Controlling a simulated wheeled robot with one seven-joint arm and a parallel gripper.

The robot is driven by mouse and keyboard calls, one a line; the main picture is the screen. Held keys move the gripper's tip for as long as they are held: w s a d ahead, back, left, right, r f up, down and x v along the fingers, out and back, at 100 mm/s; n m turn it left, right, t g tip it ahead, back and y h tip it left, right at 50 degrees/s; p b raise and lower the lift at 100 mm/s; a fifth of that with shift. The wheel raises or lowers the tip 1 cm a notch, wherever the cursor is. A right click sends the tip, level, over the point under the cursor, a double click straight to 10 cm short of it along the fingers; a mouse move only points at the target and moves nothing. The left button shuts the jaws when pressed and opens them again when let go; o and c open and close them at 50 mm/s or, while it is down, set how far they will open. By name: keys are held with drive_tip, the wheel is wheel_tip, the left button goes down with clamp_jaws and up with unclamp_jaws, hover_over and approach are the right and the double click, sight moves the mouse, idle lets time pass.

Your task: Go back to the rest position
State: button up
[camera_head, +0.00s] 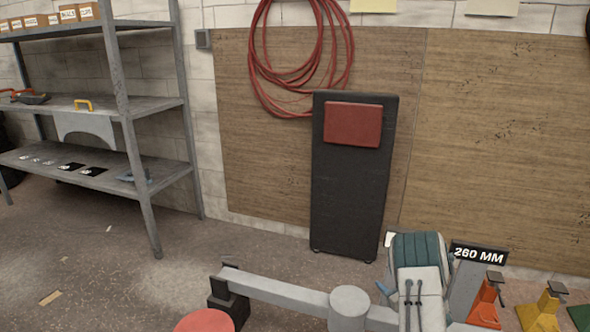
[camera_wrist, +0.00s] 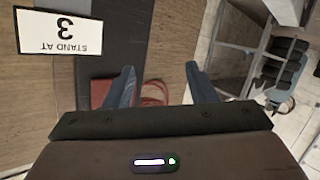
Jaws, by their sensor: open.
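My gripper (camera_wrist: 160,68) shows in the wrist view with its two blue-grey fingers spread wide apart. Nothing is held between them. Behind the fingers are wall panels, a dark padded board and red hose, all at a distance. The task names no object.
A metal shelf (camera_head: 155,105) stands at left. A black creeper board (camera_head: 345,190) with a red pad leans on the wall below a red hose (camera_head: 257,80). Red (camera_head: 486,302) and yellow (camera_head: 541,310) stands sit by the "260 MM" sign (camera_head: 479,255). A "STAND AT 3" card (camera_wrist: 60,35) appears upside down.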

drive_tip(key=s+a+r+m+g+h+p, duration=0.15)
drive_tip(key=r+p, duration=0.25)
drive_tip(key=r, duration=0.6)
drive_tip(key=s+r+m+g+h+p, duration=0.1)
drive_tip(key=s+r+m+h+p, duration=0.15)
drive_tip(key=r, duration=0.85)
drive_tip(key=s+r+m+g+h+p, duration=0.1)
drive_tip(key=s+r+m+h+p, duration=0.2)
drive_tip(key=r, duration=0.7)
drive_tip(key=s+a+r+g+p, duration=0.2)
drive_tip(key=s+a+r+p, duration=0.2)
drive_tip(key=s, duration=0.7)
drive_tip(key=s+a+r+g+y+p, duration=0.1)
drive_tip(key=s+a+r+g+p, duration=0.2)
drive_tip(key=s+r, duration=0.6)
drive_tip(key=s+a+r+g+y+p, duration=0.1)
drive_tip(key=s+a+r+g+p, duration=0.2)
drive_tip(key=s, duration=1)
drive_tip(key=a+r+p, duration=0.3)
drive_tip(key=a+p, duration=0.1)
drive_tip(key=shift+s+a+r, duration=0.15)
drive_tip(key=shift+s+a, duration=0.1)
drive_tip(key=shift+s, duration=0.05)
